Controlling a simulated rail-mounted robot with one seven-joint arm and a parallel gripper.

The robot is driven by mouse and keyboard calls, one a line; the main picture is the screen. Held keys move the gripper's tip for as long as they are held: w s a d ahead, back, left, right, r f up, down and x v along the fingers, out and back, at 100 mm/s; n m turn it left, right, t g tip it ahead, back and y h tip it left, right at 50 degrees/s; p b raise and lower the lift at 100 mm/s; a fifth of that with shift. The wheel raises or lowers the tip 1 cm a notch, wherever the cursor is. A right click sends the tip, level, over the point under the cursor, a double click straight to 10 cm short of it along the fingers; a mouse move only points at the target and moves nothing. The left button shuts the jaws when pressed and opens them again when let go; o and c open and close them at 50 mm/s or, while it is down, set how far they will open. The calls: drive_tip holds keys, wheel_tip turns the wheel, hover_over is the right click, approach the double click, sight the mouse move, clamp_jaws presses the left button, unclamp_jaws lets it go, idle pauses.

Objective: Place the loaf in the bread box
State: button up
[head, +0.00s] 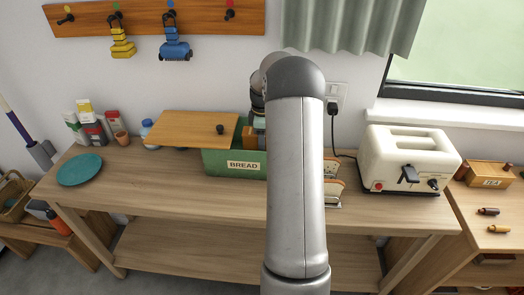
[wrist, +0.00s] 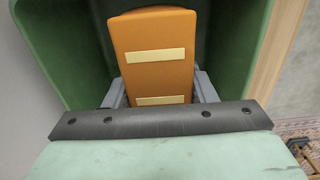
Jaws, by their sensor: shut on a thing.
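The green bread box (head: 222,163), labelled BREAD, stands on the wooden bench with its wooden lid (head: 190,125) slid to the left, leaving the right part open. My gripper (wrist: 160,88) is shut on the orange-brown loaf (wrist: 157,38), which has cream bars. In the wrist view, the box's green walls (wrist: 65,45) surround the loaf on the left and right. I cannot tell whether it touches the box floor. In the head view, my arm hides most of the gripper and the box's right end.
A cream toaster (head: 408,160) stands to the right, with bread slices in a rack (head: 333,190) just right of my arm. A teal plate (head: 80,169) and small containers (head: 92,130) are at the left. The bench front (head: 170,195) is clear.

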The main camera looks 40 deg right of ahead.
drive_tip(key=shift+f+p, duration=0.3)
drive_tip(key=shift+f, duration=2.9)
drive_tip(key=shift+f, duration=0.2)
drive_tip(key=o, duration=1.1)
